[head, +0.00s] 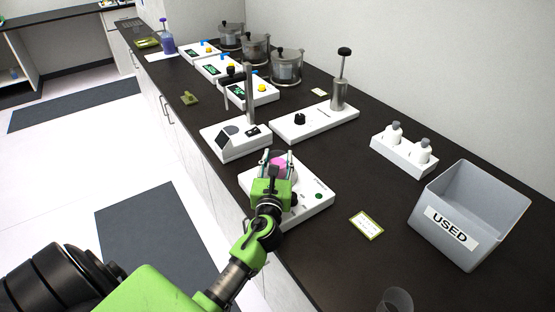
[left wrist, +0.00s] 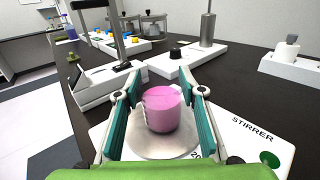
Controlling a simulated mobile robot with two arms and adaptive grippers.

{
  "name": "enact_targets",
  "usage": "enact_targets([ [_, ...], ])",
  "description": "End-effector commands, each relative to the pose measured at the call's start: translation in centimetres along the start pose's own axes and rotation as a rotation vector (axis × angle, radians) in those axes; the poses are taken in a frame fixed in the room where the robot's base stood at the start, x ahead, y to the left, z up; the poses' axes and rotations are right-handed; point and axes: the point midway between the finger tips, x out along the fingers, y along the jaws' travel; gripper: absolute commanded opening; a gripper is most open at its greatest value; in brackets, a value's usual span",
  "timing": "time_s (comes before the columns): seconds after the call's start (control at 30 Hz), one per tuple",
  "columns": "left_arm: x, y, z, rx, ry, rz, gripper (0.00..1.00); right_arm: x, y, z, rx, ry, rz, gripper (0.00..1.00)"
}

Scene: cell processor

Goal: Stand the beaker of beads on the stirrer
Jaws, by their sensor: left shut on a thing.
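The stirrer (head: 318,196) is a flat white unit with a round plate and a green knob, on the dark bench in the head view. Its lettering and pale round plate (left wrist: 150,151) show in the left wrist view. The beaker of beads (left wrist: 162,112), with pink contents, is upright between the teal finger pads of my left gripper (head: 277,163), which is shut on it. The beaker is over the round plate; I cannot tell whether its base touches. In the head view the gripper partly hides the beaker (head: 281,170). My right gripper is not in view.
A white instrument with a post (head: 236,142) and a white stand with a metal cylinder (head: 315,121) are behind the stirrer. A grey USED bin (head: 470,215), a label card (head: 366,224) and a white bottle rack (head: 403,156) are to the right. A clear cup (head: 396,300) is near the front.

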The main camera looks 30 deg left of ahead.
Motion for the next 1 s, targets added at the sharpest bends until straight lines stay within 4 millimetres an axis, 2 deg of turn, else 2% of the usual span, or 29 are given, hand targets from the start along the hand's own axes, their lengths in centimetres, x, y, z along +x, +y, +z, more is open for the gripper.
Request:
enact_targets([
  [0.2, 0.0, 0.0, -0.4, 0.001, -0.001, 0.0, 0.0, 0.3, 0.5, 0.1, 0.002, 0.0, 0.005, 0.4],
  [0.23, 0.0, 0.0, -0.3, 0.0, 0.0, 0.0, 0.45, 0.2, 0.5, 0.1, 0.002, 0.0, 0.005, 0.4],
  [0.27, 0.0, 0.0, -0.2, 0.0, 0.0, 0.0, 0.52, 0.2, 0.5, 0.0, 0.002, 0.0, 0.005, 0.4],
  [0.7, -0.2, 0.0, 0.1, 0.001, 0.0, 0.0, 0.54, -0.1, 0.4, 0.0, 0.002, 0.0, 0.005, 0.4],
  [0.87, -2.6, 0.0, -0.2, 0.001, 0.002, 0.0, 0.54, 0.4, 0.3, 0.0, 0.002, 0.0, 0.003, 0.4],
  [1.0, -5.8, 0.1, -0.3, 0.001, 0.003, 0.0, 0.54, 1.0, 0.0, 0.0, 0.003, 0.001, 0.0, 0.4],
])
